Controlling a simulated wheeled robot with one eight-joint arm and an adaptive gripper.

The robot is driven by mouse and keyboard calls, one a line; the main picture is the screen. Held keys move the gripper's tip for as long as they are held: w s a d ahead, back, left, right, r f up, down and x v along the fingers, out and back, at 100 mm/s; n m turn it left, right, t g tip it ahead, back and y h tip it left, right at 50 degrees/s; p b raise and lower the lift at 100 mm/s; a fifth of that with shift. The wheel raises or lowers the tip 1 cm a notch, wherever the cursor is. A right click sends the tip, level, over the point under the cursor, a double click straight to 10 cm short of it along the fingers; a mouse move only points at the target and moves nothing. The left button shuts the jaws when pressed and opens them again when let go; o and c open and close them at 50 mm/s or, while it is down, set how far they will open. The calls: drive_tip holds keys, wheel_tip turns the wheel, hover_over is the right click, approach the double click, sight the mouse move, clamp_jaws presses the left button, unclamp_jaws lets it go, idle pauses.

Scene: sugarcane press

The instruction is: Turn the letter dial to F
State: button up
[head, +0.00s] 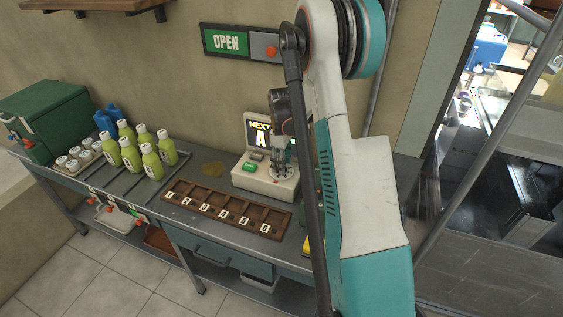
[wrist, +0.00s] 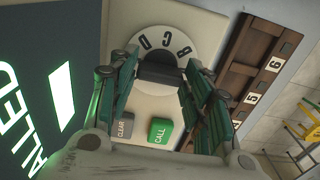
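The letter dial (wrist: 193,35) is a pale round disc with black letters; B, C and D show, and the rest of the ring is hidden. A dark knob (wrist: 160,70) stands at its middle. The dial sits on a cream console (head: 252,181), whose screen (head: 260,133) reads "NEXT A". My gripper (wrist: 158,75) points down over the dial, its green fingers apart, one on each side of the knob. I cannot tell whether they touch it. In the head view my gripper (head: 280,165) partly hides the dial.
A green CALL button (wrist: 160,132) and a grey CLEAR button (wrist: 123,127) lie close to the fingers. A wooden numbered tray (head: 225,208) lies in front of the console. Several green bottles (head: 150,162) stand to the left. An OPEN sign (head: 227,41) hangs on the wall.

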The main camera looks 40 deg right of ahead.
drive_tip(key=c, duration=0.4)
drive_tip(key=shift+o, duration=0.4)
